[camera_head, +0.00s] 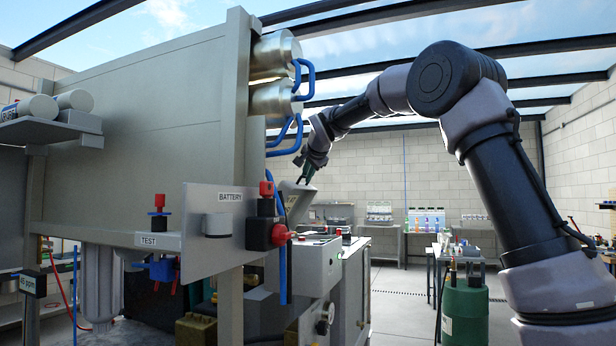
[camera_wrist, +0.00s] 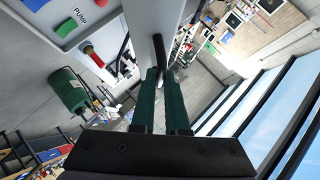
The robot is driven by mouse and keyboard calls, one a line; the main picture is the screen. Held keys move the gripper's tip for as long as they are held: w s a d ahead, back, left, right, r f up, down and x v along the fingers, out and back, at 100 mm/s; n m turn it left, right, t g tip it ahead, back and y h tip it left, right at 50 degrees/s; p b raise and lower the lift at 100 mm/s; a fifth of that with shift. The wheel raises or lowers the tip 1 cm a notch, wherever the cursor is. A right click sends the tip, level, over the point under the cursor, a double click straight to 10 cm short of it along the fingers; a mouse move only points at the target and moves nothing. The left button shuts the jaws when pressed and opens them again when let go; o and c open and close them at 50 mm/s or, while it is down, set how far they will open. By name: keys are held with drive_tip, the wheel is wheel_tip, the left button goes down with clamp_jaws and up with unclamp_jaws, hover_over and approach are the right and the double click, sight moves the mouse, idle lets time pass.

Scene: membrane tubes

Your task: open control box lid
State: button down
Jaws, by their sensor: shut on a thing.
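The control box (camera_head: 318,266) is a pale grey box right of the big panel frame in the head view. Its grey lid (camera_head: 298,203) stands raised and tilted above it, partly hidden by the panel fittings. My gripper (camera_head: 306,179) is at the lid's upper edge. In the wrist view, the green fingers of my gripper (camera_wrist: 162,75) are shut on a dark bar-like handle (camera_wrist: 158,46) by the lid's edge (camera_wrist: 145,18). The box face (camera_wrist: 62,22) shows at upper left there, with a green button, a red one and a "PUMP" label.
Blue hoses (camera_head: 290,135) and metal cylinders (camera_head: 275,50) are mounted above. A green drum (camera_head: 465,312) stands at right. Open floor (camera_head: 400,320) lies between.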

drive_tip(key=c, duration=0.9)
unclamp_jaws()
drive_tip(key=v, duration=1)
drive_tip(key=shift+s+r, duration=0.1)
drive_tip(key=shift+s, duration=0.25)
